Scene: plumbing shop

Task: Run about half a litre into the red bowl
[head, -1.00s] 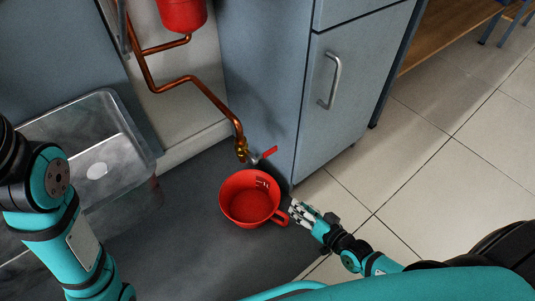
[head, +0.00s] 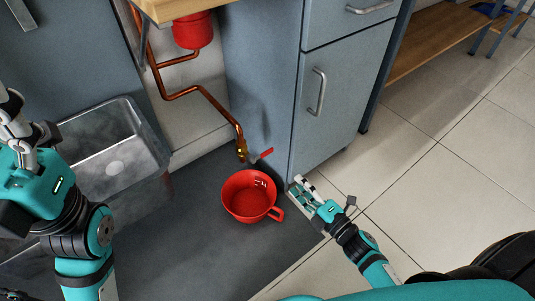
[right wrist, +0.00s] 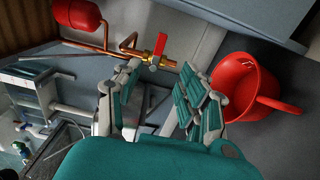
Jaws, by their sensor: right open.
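The red bowl (head: 248,204) has a side handle and stands upright on the dark mat, below and near the end of the copper pipe. No water shows in it. A brass valve (head: 241,150) with a red lever (head: 265,153) ends the pipe; in the right wrist view the lever (right wrist: 159,45) stands across the valve. My right gripper (head: 304,188) is open and empty, just right of the bowl and apart from it. In the right wrist view the bowl (right wrist: 240,85) lies right of its fingers. My left gripper (head: 15,115) is at the left edge; its jaws are unclear.
A metal basin (head: 110,150) stands at the left. A grey-blue cabinet (head: 340,90) with handles rises behind the bowl on the right. A red tank (head: 193,30) hangs above the copper pipe (head: 205,90). The tiled floor (head: 440,190) at the right is clear.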

